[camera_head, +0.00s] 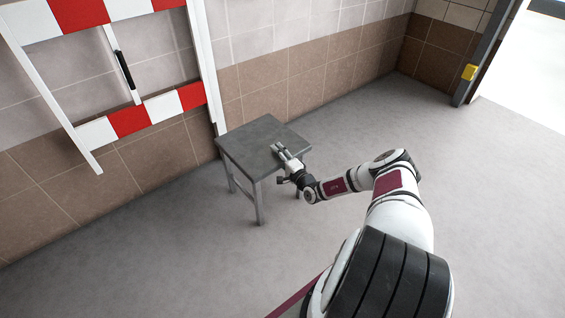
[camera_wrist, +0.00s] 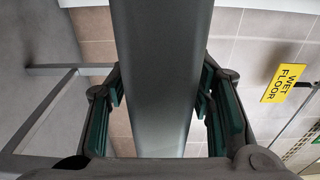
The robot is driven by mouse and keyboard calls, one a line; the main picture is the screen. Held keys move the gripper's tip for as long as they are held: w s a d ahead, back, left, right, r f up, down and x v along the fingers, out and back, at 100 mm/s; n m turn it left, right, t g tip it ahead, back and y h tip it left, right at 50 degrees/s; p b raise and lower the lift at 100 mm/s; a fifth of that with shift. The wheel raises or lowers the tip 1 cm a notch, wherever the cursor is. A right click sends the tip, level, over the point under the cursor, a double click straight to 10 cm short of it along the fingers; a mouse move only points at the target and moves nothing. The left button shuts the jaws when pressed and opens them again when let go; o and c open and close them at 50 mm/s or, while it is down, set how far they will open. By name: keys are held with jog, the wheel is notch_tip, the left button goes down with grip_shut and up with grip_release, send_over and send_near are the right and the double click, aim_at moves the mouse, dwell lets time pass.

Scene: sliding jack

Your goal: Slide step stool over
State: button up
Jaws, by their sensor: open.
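A grey step stool (camera_head: 250,138) stands upright on the floor near the tiled wall in the head view. My gripper (camera_head: 279,150) is at the right front edge of its seat. In the wrist view the seat (camera_wrist: 162,85) appears as a dark slab between the two green-padded fingers. The fingers are open, one on each side of the slab. I cannot tell whether either pad touches it. The stool's legs show at the left of the wrist view. One leg is partly hidden by my gripper in the head view.
A red-and-white striped barrier (camera_head: 130,122) is at the wall, left of the stool. A yellow wet floor sign (camera_wrist: 283,83) shows in the wrist view. A doorway with a dark frame (camera_head: 482,55) is at the upper right. The grey floor (camera_head: 480,190) right of the stool is clear.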

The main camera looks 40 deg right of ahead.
jog(key=shift+w, duration=0.15)
grip_shut()
